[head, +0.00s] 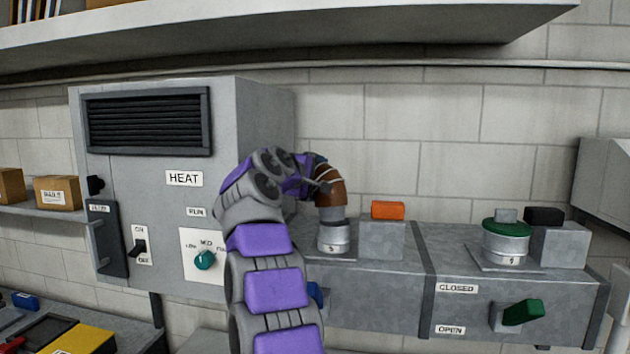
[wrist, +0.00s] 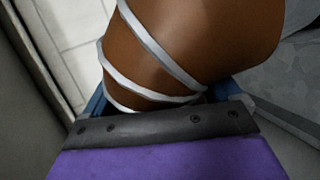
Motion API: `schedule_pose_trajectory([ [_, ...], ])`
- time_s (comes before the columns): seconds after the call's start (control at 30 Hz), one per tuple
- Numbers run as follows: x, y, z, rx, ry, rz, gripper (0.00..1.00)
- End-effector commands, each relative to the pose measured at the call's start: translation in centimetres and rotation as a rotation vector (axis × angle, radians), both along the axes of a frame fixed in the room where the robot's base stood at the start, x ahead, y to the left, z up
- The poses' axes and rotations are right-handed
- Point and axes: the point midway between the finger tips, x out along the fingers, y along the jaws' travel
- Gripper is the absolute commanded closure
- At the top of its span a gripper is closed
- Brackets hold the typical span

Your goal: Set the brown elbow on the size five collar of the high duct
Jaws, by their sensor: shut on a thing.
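The brown elbow (head: 330,190) has white bands and a grey lower end. It is in my gripper (head: 314,178), right of the heater cabinet. It stands directly above a silver collar (head: 333,238) on top of the grey duct (head: 375,295); I cannot tell whether its lower end touches or enters the collar. The collar's small label is too blurred to read surely. In the wrist view the elbow (wrist: 190,45) fills the space between the blue jaws, which are shut on it. A second collar (head: 506,250), with a green top, stands farther right.
An orange-topped grey block (head: 383,238) stands close right of the first collar. A black-topped block (head: 560,243) stands beside the second. A green lever (head: 522,312) juts from the duct front. The heater cabinet (head: 150,230) is at left; a shelf (head: 280,40) overhangs above.

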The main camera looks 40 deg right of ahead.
Motion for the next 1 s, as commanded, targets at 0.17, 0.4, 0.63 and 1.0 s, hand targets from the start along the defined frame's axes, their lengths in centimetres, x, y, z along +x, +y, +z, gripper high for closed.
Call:
schedule_pose_trajectory([
  [0.17, -0.03, -0.01, 0.03, -0.001, -0.001, 0.0, 0.83],
  [0.4, -0.09, -0.02, 0.05, -0.001, -0.001, 0.0, 0.84],
  [0.63, -0.43, -0.07, 0.08, -0.001, -0.002, 0.0, 0.84],
  [1.0, -0.52, -0.08, 0.07, -0.001, -0.002, 0.0, 0.84],
])
